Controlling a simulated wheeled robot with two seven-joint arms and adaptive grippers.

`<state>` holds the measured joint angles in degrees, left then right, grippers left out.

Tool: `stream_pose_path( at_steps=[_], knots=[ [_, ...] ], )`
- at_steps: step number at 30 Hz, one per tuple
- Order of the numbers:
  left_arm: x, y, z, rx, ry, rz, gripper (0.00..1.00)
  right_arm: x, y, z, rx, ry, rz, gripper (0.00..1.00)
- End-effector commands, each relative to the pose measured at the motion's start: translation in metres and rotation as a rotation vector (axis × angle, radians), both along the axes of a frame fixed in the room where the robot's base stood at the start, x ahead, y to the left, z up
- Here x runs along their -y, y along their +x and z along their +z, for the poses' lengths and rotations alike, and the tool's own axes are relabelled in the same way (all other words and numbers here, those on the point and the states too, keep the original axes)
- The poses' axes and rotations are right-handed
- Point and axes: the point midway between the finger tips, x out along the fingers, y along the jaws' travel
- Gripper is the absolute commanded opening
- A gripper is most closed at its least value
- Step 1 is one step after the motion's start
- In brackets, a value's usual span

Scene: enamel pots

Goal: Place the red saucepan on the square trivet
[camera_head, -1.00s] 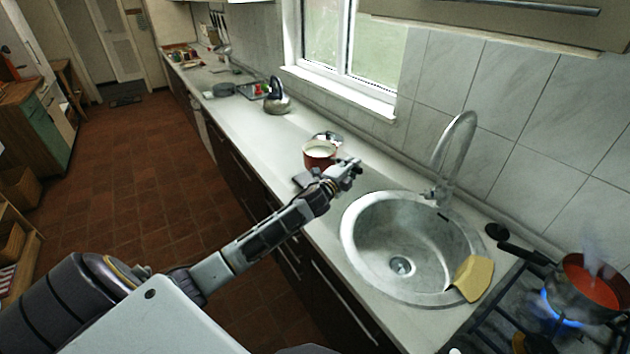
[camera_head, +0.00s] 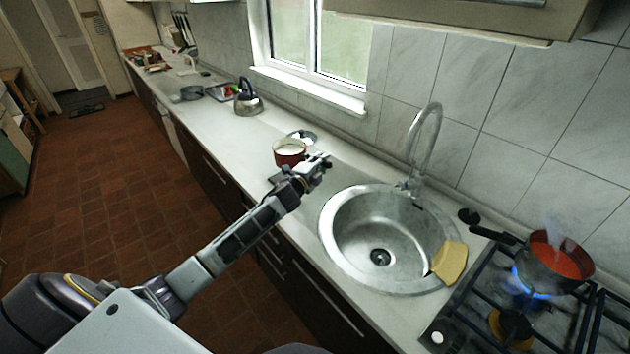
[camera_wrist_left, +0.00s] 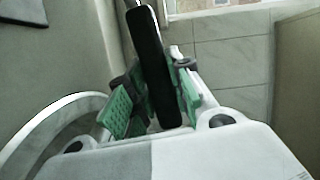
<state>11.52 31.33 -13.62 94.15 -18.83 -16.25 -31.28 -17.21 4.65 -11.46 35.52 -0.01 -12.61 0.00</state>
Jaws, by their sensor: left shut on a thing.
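The red saucepan (camera_head: 289,154), with a pale inside, is on or just above the counter left of the sink; I cannot tell which. My left gripper (camera_head: 318,165) is at its right side. In the left wrist view, the green finger pads are shut on its black handle (camera_wrist_left: 155,65). A dark flat piece (camera_head: 277,178) shows beside my left wrist, below the saucepan in the picture. It may be the square trivet, but my arm hides most of it. My right gripper is not in view.
A metal lid (camera_head: 302,136) lies behind the saucepan. The round sink (camera_head: 345,245) with a tap (camera_head: 431,140) and yellow cloth (camera_head: 450,262) is to the right. A steaming pan (camera_head: 558,268) stands over a lit burner. A kettle (camera_head: 248,103) stands further left.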

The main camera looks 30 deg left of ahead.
Motion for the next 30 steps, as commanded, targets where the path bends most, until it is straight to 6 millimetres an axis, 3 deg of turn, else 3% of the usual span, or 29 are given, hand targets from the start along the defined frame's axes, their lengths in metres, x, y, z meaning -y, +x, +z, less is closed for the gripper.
stream_pose_path(
  at_steps=[10, 30],
  knots=[
    [0.0, 0.0, -0.034, 0.005, 0.003, 0.0, 0.0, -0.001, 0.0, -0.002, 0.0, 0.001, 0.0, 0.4],
    [0.0, 0.0, -0.048, 0.005, 0.004, -0.001, 0.0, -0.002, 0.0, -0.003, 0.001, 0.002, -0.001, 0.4]
  ],
)
